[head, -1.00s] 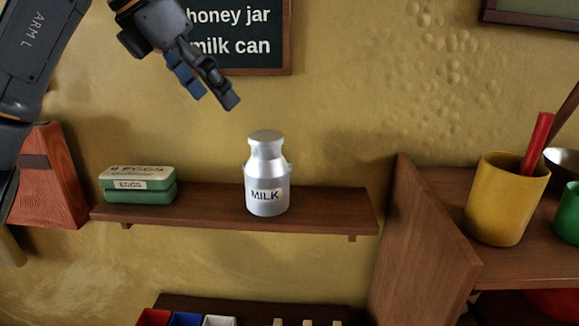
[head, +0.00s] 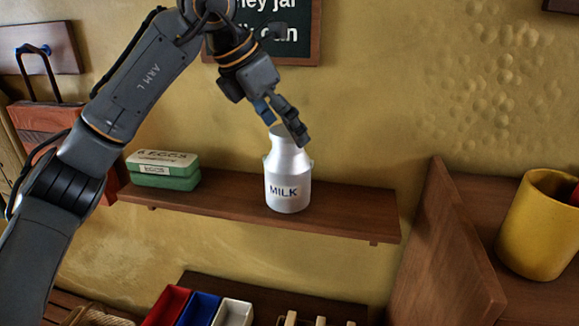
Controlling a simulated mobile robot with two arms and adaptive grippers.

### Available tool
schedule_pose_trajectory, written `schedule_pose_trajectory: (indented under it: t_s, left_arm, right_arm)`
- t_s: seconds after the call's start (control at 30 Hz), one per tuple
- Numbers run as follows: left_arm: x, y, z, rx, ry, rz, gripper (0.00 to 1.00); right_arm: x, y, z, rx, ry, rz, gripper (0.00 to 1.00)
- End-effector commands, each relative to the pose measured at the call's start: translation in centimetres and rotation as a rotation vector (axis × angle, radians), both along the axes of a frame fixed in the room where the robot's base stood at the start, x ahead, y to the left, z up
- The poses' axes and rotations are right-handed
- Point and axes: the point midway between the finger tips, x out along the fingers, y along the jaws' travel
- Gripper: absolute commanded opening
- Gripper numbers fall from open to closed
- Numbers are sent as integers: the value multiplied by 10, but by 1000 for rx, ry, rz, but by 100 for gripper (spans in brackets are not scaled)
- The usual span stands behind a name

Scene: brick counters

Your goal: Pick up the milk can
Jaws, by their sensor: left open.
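The silver milk can (head: 288,180) with a "MILK" label stands upright on the brown wall shelf (head: 355,205). My left gripper (head: 286,130) is right at the can's top in the head view, pointing down and to the right. Its fingers are apart and cover part of the can's lid. I cannot tell whether they touch the can. My right gripper is not in view.
A green egg box (head: 163,170) sits on the shelf's left end. A yellow cup (head: 540,225) stands on the wooden counter at the right, behind a slanted wooden side panel (head: 440,245). Red, blue and white bins (head: 200,310) are below. The shelf right of the can is clear.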

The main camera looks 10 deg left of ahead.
Motion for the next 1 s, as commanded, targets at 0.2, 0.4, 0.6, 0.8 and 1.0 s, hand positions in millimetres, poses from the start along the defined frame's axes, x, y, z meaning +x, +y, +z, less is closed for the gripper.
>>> schedule_pose_trajectory:
  t_s: [0.2,0.4,0.6,0.8,1.0]
  left_arm:
    - [11,-7,-24,1,2,-2,88]
    - [13,-9,-30,0,0,-1,88]
    - [13,-9,-30,0,0,-1,66]
    - [13,-9,-30,0,1,0,25]
    - [13,-9,-29,-1,1,0,0]
  right_arm:
    - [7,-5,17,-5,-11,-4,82]
    - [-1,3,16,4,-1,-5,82]
    - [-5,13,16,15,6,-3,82]
    - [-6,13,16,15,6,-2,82]
    - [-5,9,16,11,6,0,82]
